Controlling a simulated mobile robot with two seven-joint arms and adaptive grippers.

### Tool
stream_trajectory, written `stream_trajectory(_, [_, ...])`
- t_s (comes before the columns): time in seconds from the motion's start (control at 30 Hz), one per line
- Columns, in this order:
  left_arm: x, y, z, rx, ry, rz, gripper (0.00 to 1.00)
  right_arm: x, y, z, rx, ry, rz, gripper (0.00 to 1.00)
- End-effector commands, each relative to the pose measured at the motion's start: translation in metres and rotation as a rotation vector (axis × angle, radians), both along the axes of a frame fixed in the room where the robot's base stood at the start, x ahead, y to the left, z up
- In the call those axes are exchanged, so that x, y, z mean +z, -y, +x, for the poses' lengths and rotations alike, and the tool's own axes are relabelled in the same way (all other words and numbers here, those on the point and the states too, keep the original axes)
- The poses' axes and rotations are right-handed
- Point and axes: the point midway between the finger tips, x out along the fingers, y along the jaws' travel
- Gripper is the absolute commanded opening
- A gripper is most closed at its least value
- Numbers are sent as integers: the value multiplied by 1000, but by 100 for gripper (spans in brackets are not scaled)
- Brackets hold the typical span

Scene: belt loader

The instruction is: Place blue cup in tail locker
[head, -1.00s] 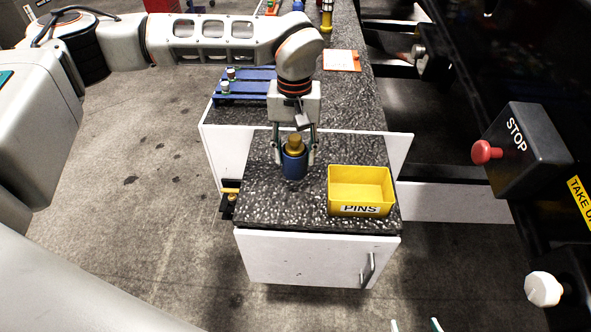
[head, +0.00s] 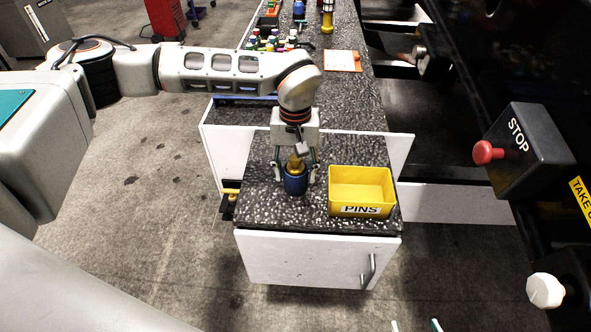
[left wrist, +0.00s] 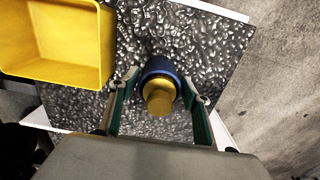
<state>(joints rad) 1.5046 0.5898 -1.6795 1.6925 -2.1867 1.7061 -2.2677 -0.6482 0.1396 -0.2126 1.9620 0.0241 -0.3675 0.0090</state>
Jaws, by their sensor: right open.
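The blue cup (head: 296,184) has a gold piece rising from its top and is upright over the near end of the speckled counter. My left gripper (head: 296,174) points down with its fingers on either side of the cup, close against it. In the left wrist view the blue cup (left wrist: 149,68) sits between the green-padded fingers. Whether its base touches the counter is hard to tell. A white locker front (head: 308,262) with a metal handle is closed below the counter end. Of my right gripper (head: 415,326), only two spread fingertips show at the bottom edge.
A yellow PINS bin (head: 361,211) stands just right of the cup. White panels (head: 399,158) flank the counter. A black STOP box (head: 529,150) with a red button is at right. Several coloured items and an orange-edged sheet (head: 342,61) lie farther back.

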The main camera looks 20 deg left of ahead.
Motion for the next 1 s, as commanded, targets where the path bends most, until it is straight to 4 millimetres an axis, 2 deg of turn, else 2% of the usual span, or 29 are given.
stream_trajectory(0.33, [0, 0, 0, 0, 0, 0, 58, 0, 0, 0, 0, 0, 0, 61])
stream_trajectory(0.47, [8, 0, 1, 0, 2, 0, 58, 1, 0, 0, 0, 1, 0, 61])
stream_trajectory(0.57, [22, 0, 2, 0, 5, 0, 58, 1, 0, 0, 0, 1, 0, 61])
stream_trajectory(0.8, [72, 0, 1, 0, 6, 1, 58, 3, 0, 1, -1, 2, 0, 61])
stream_trajectory(1.0, [105, 0, 0, 1, 3, 1, 58, 4, 0, 1, 0, 3, 0, 61])
